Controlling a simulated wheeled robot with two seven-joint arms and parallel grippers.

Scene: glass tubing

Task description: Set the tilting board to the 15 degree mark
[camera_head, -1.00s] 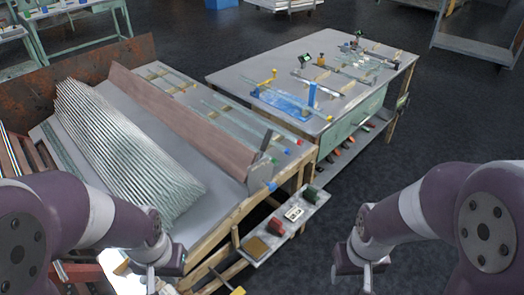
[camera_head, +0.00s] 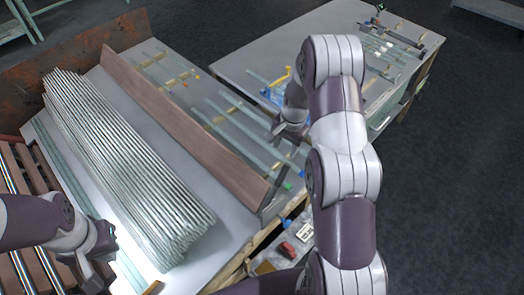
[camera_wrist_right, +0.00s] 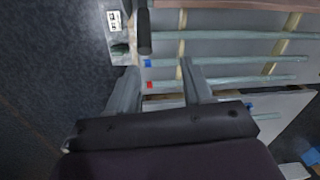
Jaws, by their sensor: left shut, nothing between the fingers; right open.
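A long brown board (camera_head: 185,125) stands on edge, leaning, across the left table; I take it as the tilting board. Its near end meets a dark grey bracket (camera_head: 276,204). In the right wrist view a dark cylindrical handle (camera_wrist_right: 144,32) stands just beyond my fingers, not between them. My right gripper (camera_head: 287,130) is open and empty over the glass tubes right of the board; its fingers also show in the wrist view (camera_wrist_right: 160,68). My left gripper (camera_head: 92,266) is shut and empty, left of the ribbed tube stack. I cannot make out a 15 degree mark.
A stack of glass tubes (camera_head: 120,160) fills the table left of the board. Loose tubes (camera_head: 240,125) with coloured ends lie right of it. A small shelf (camera_head: 265,267) with a red block (camera_head: 287,250) and white label (camera_head: 306,230) is at the near edge. Dark floor is clear at right.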

